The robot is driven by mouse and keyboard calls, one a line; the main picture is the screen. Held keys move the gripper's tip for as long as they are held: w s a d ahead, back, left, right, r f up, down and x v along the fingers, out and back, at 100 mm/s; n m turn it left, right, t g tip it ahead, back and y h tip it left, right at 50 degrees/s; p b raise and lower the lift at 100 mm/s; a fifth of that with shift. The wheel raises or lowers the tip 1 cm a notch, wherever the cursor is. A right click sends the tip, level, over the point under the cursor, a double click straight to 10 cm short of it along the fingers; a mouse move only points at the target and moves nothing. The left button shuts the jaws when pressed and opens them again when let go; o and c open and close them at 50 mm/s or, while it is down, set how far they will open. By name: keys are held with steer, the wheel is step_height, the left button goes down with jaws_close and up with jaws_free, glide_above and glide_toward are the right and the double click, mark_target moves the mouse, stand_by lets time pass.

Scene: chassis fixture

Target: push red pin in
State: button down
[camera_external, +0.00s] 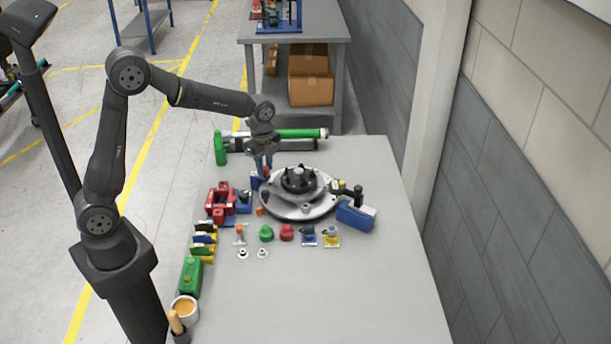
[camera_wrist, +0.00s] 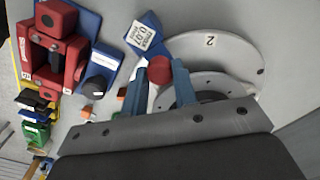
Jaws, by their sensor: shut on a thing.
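The red pin (camera_wrist: 160,69) shows as a round red end between my gripper's two blue fingers in the wrist view. My gripper (camera_wrist: 159,88) is shut on it. In the external view my gripper (camera_external: 264,164) points down at the left rim of the round grey chassis fixture (camera_external: 322,208), with a bit of red at its fingertips. The fixture's pale plate, marked 2, also shows in the wrist view (camera_wrist: 232,50), partly hidden by my gripper. Whether the pin sits in a hole or touches the fixture cannot be told.
A blue labelled block (camera_wrist: 146,33) lies close beyond the fingers. A red frame (camera_external: 221,203) stands left of the fixture. Small coloured parts, including a green knob (camera_external: 266,233), line up in front. A blue block (camera_external: 356,215) stands right. The front table area (camera_external: 330,300) is clear.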

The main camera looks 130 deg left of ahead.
mark_target(265, 168)
steer(key=shift+f, duration=0.15)
steer(key=c, duration=1.1)
jaws_free()
step_height(265, 168, up, 18)
steer(key=shift+f, duration=0.25)
step_height(265, 168, down, 17)
steer(key=shift+r, duration=0.15)
